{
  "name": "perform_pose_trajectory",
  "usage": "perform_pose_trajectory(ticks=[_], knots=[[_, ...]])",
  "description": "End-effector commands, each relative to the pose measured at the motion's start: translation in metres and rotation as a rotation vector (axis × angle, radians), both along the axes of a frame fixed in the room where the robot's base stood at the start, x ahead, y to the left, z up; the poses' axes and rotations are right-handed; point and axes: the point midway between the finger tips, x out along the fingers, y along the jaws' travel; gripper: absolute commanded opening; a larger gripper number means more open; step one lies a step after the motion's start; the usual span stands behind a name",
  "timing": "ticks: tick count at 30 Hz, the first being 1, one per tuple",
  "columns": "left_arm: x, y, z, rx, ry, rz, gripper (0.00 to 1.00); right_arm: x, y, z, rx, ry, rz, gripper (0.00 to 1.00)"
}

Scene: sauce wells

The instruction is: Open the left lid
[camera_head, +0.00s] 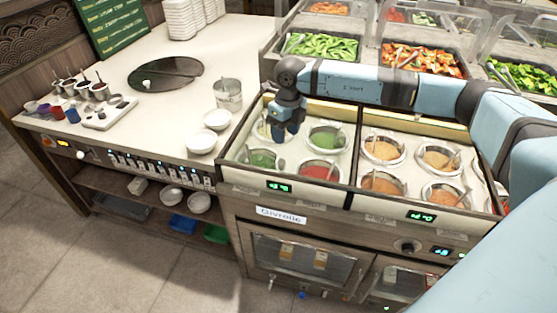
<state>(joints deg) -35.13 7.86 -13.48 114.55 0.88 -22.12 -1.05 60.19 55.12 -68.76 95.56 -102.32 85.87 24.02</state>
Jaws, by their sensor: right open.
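The sauce counter has a left bay (293,158) and a right bay (364,145), split by a dark divider. Sauces in round wells show in both bays: green (262,161) and red (320,172) at left, orange-brown ones (382,151) at right. I cannot make out a separate left lid clearly; it may be clear or hidden behind my arm. My right gripper (279,133) is open, pointing down over the back left part of the left bay and hiding part of a well there. I cannot tell whether it touches anything. My left gripper is not in view.
White bowls (202,143) and a metal pot (228,95) stand just left of the bays. A dark round plate (166,74) lies farther left. Vegetable trays (320,47) under clear covers stand behind my right arm. The white counter is mostly free.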

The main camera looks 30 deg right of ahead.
Motion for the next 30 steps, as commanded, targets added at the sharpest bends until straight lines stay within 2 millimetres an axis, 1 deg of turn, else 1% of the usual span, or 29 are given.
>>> perform_pose_trajectory(ticks=[1,3,9,12,15,21,28,29,30], knots=[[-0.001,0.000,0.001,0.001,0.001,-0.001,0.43,-0.001,0.002,-0.011,0.000,0.004,0.001,0.51],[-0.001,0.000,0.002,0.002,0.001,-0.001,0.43,-0.002,0.003,-0.027,0.001,0.005,0.001,0.51],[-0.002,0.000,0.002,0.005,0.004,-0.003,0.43,-0.002,0.007,-0.068,0.002,0.003,0.001,0.51],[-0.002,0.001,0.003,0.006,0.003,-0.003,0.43,-0.002,0.008,-0.084,0.002,0.001,0.002,0.51],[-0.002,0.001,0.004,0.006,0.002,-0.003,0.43,-0.002,0.009,-0.095,0.003,0.001,0.002,0.51],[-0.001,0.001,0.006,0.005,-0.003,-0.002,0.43,-0.002,0.010,-0.105,0.003,0.001,0.002,0.51],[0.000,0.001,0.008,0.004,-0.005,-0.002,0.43,-0.002,0.010,-0.105,0.003,0.000,0.002,0.51],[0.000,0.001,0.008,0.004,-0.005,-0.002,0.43,-0.002,0.010,-0.105,0.003,0.000,0.002,0.44],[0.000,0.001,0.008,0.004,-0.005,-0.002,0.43,-0.002,0.010,-0.105,0.003,0.000,0.002,0.35]])
